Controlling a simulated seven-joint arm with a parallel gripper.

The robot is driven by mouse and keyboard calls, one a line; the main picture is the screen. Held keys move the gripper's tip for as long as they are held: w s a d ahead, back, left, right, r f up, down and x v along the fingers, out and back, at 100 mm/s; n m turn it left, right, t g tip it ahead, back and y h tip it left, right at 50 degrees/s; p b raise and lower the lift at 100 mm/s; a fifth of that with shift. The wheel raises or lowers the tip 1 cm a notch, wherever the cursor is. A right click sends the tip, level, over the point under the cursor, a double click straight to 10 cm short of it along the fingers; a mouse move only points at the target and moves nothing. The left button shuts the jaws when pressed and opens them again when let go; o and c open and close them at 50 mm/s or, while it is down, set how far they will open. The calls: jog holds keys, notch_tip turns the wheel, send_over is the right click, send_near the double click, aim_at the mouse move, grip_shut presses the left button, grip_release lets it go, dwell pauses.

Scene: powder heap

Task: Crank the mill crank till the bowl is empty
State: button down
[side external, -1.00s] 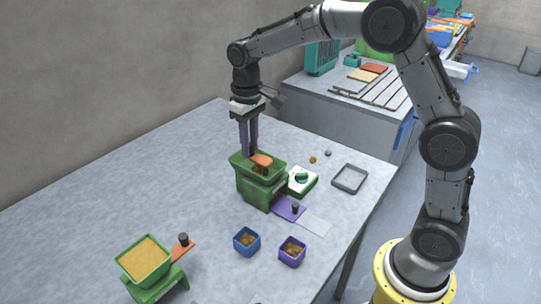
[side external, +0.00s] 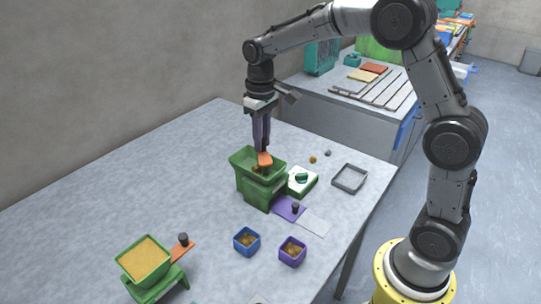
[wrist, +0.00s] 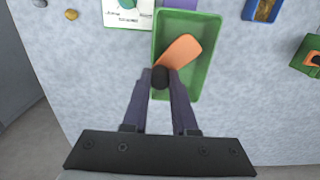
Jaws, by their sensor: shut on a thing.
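The green mill (side external: 262,194) stands mid-table with an open green bowl on top; the bowl also shows in the wrist view (wrist: 207,30). Its orange crank (wrist: 184,52) lies across the bowl and ends in a black knob (wrist: 160,78). My gripper (wrist: 160,84) is shut on this knob, one finger on each side. The bowl's visible inside is bare green in the wrist view; the crank and fingers hide part of it. A second green mill (side external: 158,288) at front left has a bowl of tan powder (side external: 145,258) and an orange crank (side external: 184,248), untouched.
A blue cup (side external: 246,241) and a purple cup (side external: 292,251) hold brownish contents. A white-green box (side external: 302,181) and grey tray (side external: 350,178) stand right. The table's left is clear.

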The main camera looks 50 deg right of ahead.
jog(key=shift+s+d+r, duration=0.1)
jog(key=shift+s+d, duration=0.45)
jog(key=shift+s, duration=0.25)
jog(key=shift+s+d, duration=0.1)
jog(key=shift+s, duration=1.7)
jog(key=shift+a, duration=0.2)
jog(key=shift+s+a, duration=0.5)
jog(key=shift+s, duration=0.2)
jog(key=shift+s+a, duration=0.45)
jog(key=shift+a, duration=1.3)
jog(key=shift+w+a, duration=0.25)
jog(key=shift+a, duration=0.6)
